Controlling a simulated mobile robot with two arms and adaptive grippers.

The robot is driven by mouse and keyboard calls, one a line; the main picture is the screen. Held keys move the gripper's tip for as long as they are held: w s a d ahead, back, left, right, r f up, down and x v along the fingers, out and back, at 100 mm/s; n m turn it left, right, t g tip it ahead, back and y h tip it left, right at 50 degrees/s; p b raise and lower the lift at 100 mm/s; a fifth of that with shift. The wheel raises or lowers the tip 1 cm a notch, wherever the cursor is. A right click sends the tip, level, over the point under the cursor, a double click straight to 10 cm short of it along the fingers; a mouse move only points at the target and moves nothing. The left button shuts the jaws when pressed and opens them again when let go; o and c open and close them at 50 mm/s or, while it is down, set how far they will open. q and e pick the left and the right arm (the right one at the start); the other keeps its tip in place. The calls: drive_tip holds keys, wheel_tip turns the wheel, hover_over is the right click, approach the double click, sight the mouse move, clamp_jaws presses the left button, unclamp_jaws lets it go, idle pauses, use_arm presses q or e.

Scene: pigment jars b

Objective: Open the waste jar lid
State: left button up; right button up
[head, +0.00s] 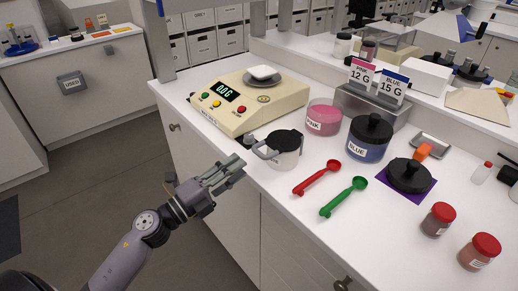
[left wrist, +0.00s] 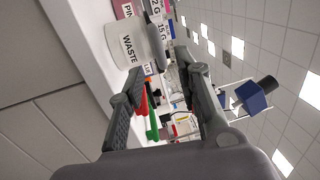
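The waste jar (head: 287,157) is a small pale pot near the counter's front edge, with a dark grey lid (head: 286,136) on top and a loop-like part on its left side. In the left wrist view, which is turned sideways, the jar (left wrist: 128,46) shows its WASTE label, and the grey lid (left wrist: 156,42) sits on its top. My left gripper (head: 240,165) is in front of the counter edge, to the left of the jar and apart from it. Its two fingers (left wrist: 160,82) are spread with nothing between them. My right gripper is not in view.
The scale (head: 248,101) stands behind the jar. A pink jar (head: 323,118) and a blue jar (head: 368,140) stand to its right. A red scoop (head: 317,179) and a green scoop (head: 343,197) lie to the right, nearer the front.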

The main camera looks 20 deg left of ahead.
sight(259, 152)
use_arm(q)
drive_tip(key=p+x, duration=0.1)
drive_tip(key=x, duration=0.7)
drive_tip(key=shift+p, duration=0.35)
drive_tip(key=shift+c, duration=0.5)
clamp_jaws()
